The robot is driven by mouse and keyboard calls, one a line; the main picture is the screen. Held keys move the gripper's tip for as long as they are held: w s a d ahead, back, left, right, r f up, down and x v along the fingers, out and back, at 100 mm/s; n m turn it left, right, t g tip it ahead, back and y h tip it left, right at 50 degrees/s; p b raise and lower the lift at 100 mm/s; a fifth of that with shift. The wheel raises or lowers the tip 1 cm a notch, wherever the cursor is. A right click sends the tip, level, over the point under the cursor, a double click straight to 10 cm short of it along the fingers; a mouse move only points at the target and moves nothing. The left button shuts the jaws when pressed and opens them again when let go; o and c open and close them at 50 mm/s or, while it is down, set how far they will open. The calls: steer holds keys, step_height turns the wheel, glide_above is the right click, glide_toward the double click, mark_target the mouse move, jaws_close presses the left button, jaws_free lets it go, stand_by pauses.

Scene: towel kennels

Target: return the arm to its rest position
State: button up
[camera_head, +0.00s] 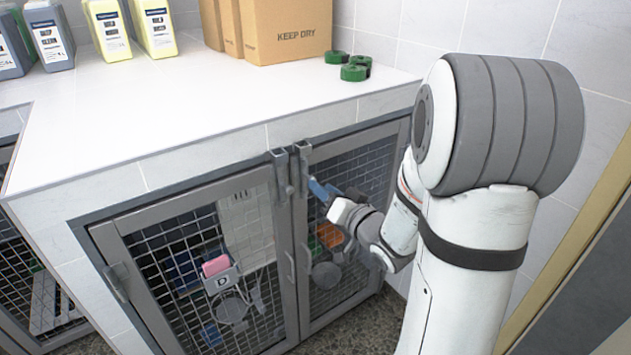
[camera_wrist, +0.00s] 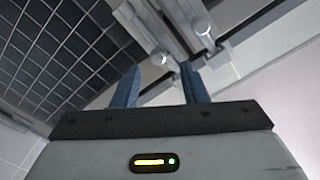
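My gripper (camera_head: 322,190) is in front of the kennel doors, near the top where they meet. In the wrist view its two blue fingers (camera_wrist: 160,72) stand apart with nothing held between them. The metal latches (camera_head: 291,172) sit at the top of the door frames; they show beyond the fingertips in the wrist view (camera_wrist: 172,38), and I cannot tell whether the gripper touches them. The left mesh door (camera_head: 208,270) and right mesh door (camera_head: 350,165) look shut. My arm comes down from the right and is bent toward the doors.
A white counter (camera_head: 190,115) runs above the kennels. It carries cardboard boxes (camera_head: 290,30), green rolls (camera_head: 355,70) and several bottles (camera_head: 106,30). A pink item (camera_head: 216,265) and a labelled box are at the left door. A tiled wall (camera_head: 480,25) stands behind, close to my arm.

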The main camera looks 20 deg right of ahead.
steer(key=shift+s+d, duration=0.2)
steer(key=shift+s, duration=0.25)
steer(key=s+d+r+g+h+p, duration=0.3)
steer(key=s+r+g+h+p, duration=0.3)
steer(key=r+p, duration=0.4)
steer(key=s+a+r+n+g+p, duration=0.1)
steer(key=s+a+r+g+p, duration=0.2)
steer(key=s, duration=0.5)
steer(key=s+a+r+n+g+p, duration=0.1)
steer(key=s+a+r+g+p, duration=0.2)
steer(key=s+r+g+p, duration=0.1)
steer(key=s+g+p, duration=0.1)
steer(key=s+p, duration=0.1)
steer(key=s, duration=0.1)
steer(key=shift+s+a+r+n, duration=0.2)
steer(key=shift+s+r+n, duration=0.1)
steer(key=shift+s, duration=0.05)
